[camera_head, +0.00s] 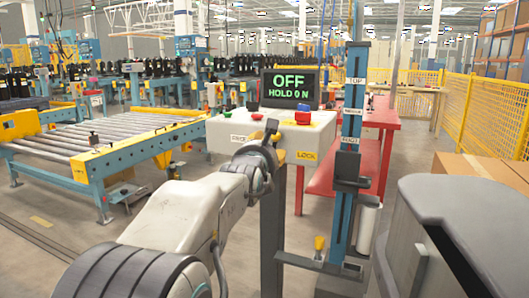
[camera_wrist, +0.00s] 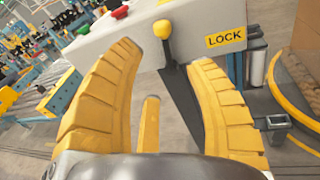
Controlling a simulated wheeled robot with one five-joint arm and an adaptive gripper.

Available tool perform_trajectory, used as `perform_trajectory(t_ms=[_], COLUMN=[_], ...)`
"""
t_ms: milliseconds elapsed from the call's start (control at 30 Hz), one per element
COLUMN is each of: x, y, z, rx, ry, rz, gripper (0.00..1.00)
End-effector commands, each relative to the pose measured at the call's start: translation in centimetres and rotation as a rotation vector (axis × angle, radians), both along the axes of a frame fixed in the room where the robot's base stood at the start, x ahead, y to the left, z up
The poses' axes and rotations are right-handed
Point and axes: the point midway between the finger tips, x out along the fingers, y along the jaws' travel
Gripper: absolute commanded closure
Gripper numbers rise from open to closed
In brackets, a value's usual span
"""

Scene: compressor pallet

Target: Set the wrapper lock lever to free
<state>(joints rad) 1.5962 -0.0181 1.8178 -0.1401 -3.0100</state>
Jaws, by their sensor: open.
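The wrapper lock lever has a yellow knob (camera_wrist: 163,29) on a dark stem, seen in the wrist view against the front of the pale control box (camera_wrist: 205,25). It stands on the side near the yellow LOCK label (camera_wrist: 226,38). My open gripper (camera_wrist: 165,57) has a yellow finger on either side of the line to the lever; the knob shows just past the fingertips, and I cannot tell any contact. In the head view my gripper (camera_head: 279,152) is in front of the box and hides the lever. The FREE label (camera_head: 238,138) is on the box's left.
The box carries a screen (camera_head: 290,88) reading OFF HOLD ON, a red button (camera_head: 303,117) and a green one. A blue mast (camera_head: 350,140) stands close on the right. A roller conveyor (camera_head: 100,145) is on the left, and a dark machine cover (camera_head: 460,220) is at the front right.

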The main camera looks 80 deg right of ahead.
Motion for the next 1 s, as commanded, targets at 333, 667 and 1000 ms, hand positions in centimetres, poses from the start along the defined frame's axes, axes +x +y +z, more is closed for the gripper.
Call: perform_trajectory(t_ms=[333, 667, 1000], x=[0.0, 0.8, 6.5], y=[0.9, 0.8, 1.7], z=[0.0, -0.1, -0.3], rx=[0.000, 0.000, -0.010], ry=[0.000, 0.000, 0.000], rz=[0.000, 0.016, 0.126], gripper=[0.52, 0.51, 0.51])
